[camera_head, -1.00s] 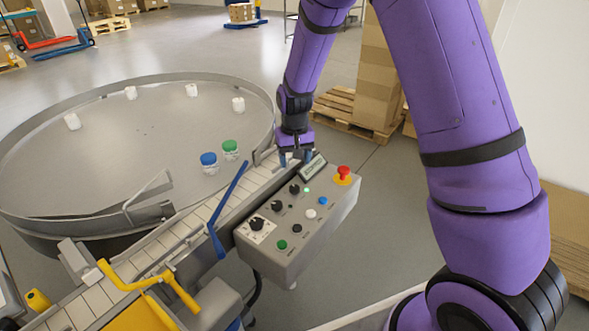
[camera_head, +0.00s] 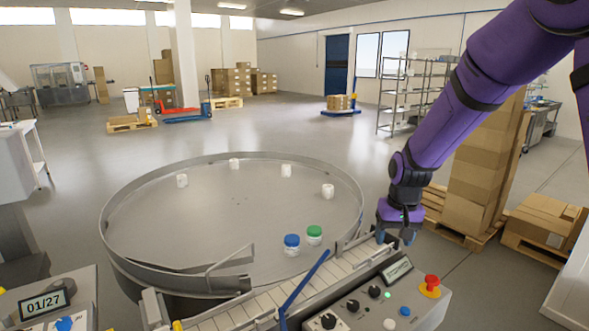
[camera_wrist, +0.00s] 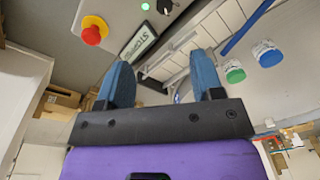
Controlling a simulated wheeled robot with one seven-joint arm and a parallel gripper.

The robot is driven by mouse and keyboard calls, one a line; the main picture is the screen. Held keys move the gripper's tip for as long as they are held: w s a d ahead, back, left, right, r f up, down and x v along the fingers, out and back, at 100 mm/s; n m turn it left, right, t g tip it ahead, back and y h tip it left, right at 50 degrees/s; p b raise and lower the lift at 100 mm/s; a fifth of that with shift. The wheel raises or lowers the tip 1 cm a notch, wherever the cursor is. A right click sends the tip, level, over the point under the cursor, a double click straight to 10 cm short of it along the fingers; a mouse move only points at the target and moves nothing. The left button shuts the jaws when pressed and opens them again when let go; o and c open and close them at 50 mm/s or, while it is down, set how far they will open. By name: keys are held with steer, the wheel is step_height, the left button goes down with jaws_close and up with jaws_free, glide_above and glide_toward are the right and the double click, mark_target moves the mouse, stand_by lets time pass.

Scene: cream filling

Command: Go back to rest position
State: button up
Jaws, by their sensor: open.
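My gripper (camera_head: 396,237) hangs at the end of my purple arm, above the far end of the control box and beside the conveyor. In the wrist view my gripper (camera_wrist: 165,85) shows two blue fingers spread apart with nothing between them. A jar with a blue lid (camera_head: 291,243) and a jar with a green lid (camera_head: 314,234) stand on the round turntable (camera_head: 240,215), left of my gripper and apart from it.
The control box (camera_head: 372,305) has knobs, buttons, a small display and a red emergency stop (camera_head: 430,285). A conveyor (camera_head: 300,294) with a blue guide bar runs beside it. Several white jars stand on the turntable's far side. Stacked boxes (camera_head: 478,180) on a pallet stand right of my arm.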

steer(key=s+d+r+t, duration=0.1)
steer(key=s+d+r, duration=0.1)
steer(key=s+r, duration=0.55)
steer(key=s+d+r+t, duration=0.1)
steer(key=s+d+r, duration=0.1)
steer(key=s+r, duration=0.55)
steer(key=s+d+r+t, duration=0.1)
steer(key=s+r, duration=0.1)
steer(key=s, duration=0.5)
steer(key=s+r+t, duration=0.1)
steer(key=s+r, duration=0.2)
steer(key=s, duration=0.4)
steer(key=shift+d+r+n, duration=0.3)
steer(key=shift+d+n, duration=0.05)
steer(key=shift+n, duration=0.05)
